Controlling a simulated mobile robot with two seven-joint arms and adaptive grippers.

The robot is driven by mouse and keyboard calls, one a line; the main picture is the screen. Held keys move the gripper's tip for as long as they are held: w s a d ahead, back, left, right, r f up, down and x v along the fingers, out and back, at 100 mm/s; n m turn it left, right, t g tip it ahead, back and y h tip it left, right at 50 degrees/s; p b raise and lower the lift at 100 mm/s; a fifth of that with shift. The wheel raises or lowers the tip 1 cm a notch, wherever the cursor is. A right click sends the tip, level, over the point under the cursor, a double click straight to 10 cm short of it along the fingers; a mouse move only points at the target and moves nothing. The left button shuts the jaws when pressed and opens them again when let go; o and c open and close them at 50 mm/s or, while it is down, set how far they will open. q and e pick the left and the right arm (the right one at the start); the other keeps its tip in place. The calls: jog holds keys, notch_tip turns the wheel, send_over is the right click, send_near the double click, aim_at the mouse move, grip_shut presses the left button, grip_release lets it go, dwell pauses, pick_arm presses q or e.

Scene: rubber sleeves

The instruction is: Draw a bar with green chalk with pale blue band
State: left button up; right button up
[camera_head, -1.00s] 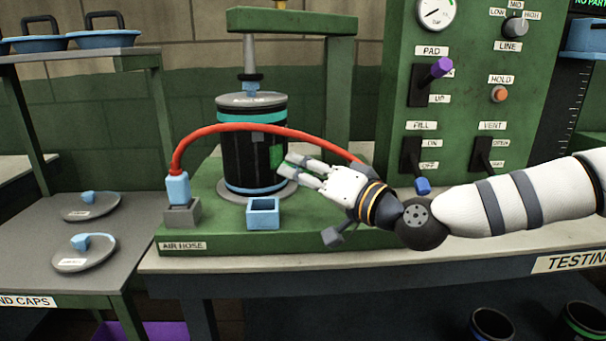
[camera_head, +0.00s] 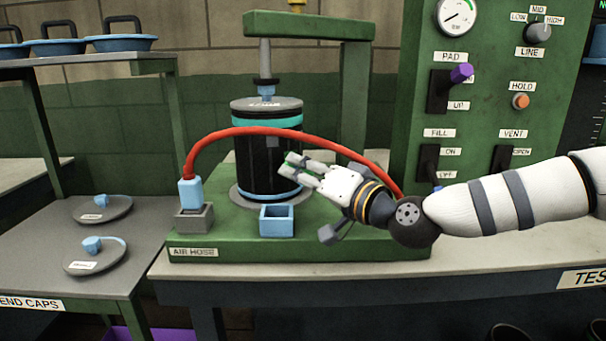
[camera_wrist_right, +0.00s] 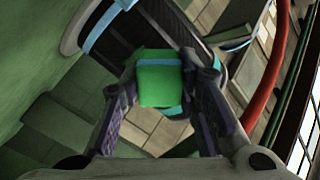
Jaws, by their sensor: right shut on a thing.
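My right gripper (camera_head: 288,168) is shut on a green block-like chalk, in front of the right side of the black sleeve (camera_head: 254,160). In the right wrist view the green chalk (camera_wrist_right: 160,80) sits between the two fingers, with a thin pale line across it. In the head view only small green bits show at the fingers. I cannot tell whether the chalk touches the sleeve. The sleeve stands upright on the green stand, with a teal band near its top and a pale blue band near its bottom. No drawn bar is clear. My left gripper is not in view.
A red air hose (camera_head: 270,130) arches in front of the sleeve, close above my right gripper. A small blue open box (camera_head: 277,233) sits at the stand's front. A control panel (camera_head: 480,90) with levers stands right. End caps (camera_head: 95,255) lie on the left table.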

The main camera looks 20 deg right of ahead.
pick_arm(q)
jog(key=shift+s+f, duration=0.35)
pick_arm(e)
jog(key=shift+x, duration=1.05)
pick_arm(q)
jog(key=shift+b, duration=0.3)
pick_arm(e)
jog(key=d, duration=0.1)
jog(key=w+d+b, duration=0.1)
jog(key=d, duration=0.1)
jog(key=shift+w+d+f, duration=0.15)
jog(key=shift+f, duration=0.05)
jog(key=shift+w+d+r, duration=0.1)
jog(key=shift+d+r, duration=0.05)
jog(key=shift+d, duration=0.1)
jog(key=shift+s+a+r+p, duration=0.2)
jog(key=shift+s+a+p, duration=0.1)
jog(key=shift+a, duration=0.4)
jog(key=shift+s+a+r+p, duration=0.15)
jog(key=shift+s+a+p, duration=0.15)
jog(key=shift+a, duration=0.4)
jog(key=shift+s+a+f, duration=0.15)
jog(key=shift+a, duration=0.35)
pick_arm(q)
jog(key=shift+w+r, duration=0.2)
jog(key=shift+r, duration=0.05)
pick_arm(e)
jog(key=shift+f, duration=0.15)
